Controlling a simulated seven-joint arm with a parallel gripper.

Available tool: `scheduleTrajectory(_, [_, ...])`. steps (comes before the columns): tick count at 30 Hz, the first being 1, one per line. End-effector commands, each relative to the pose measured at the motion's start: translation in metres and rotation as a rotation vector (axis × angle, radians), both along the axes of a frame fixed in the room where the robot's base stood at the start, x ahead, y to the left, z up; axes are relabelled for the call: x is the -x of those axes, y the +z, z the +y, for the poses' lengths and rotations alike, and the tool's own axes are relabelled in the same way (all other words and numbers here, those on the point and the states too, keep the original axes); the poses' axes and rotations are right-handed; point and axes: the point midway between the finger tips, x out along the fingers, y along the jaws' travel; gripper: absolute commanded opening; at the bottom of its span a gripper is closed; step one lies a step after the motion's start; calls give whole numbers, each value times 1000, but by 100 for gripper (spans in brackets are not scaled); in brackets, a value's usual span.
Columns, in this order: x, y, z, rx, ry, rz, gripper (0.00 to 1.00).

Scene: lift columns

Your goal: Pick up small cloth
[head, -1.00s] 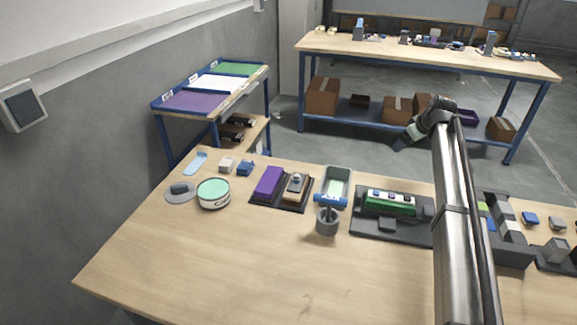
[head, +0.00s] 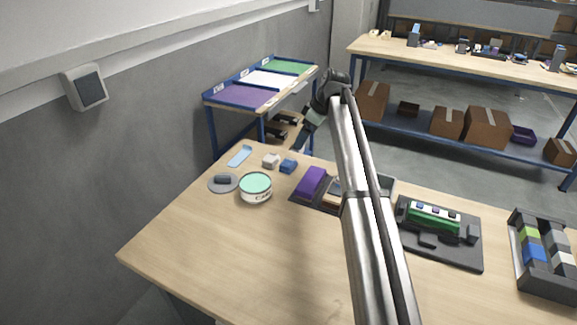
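No piece is clearly a cloth at this size. The candidates are at the far left of the near table: a small off-white block-like piece (head: 271,160), a small blue piece (head: 288,166) beside it, and a flat light-blue piece (head: 239,156). My gripper (head: 302,142) is at the end of the outstretched arm, pointing down and left, just beyond and above the blue piece in the picture. Its fingers are dark and too small to tell open from shut. I see nothing clearly held. My arm hides part of the table's middle.
A round tin with a green top (head: 256,187) and a grey disc (head: 223,183) stand near the small pieces. A purple block (head: 311,181) is to their right. A blue cart (head: 209,99) stands behind. The table's front left is clear.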

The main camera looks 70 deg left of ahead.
Motion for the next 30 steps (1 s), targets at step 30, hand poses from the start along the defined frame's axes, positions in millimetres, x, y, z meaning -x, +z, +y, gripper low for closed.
scheduleTrajectory(30, [35, -98, 32, 2, 2, 1, 100])
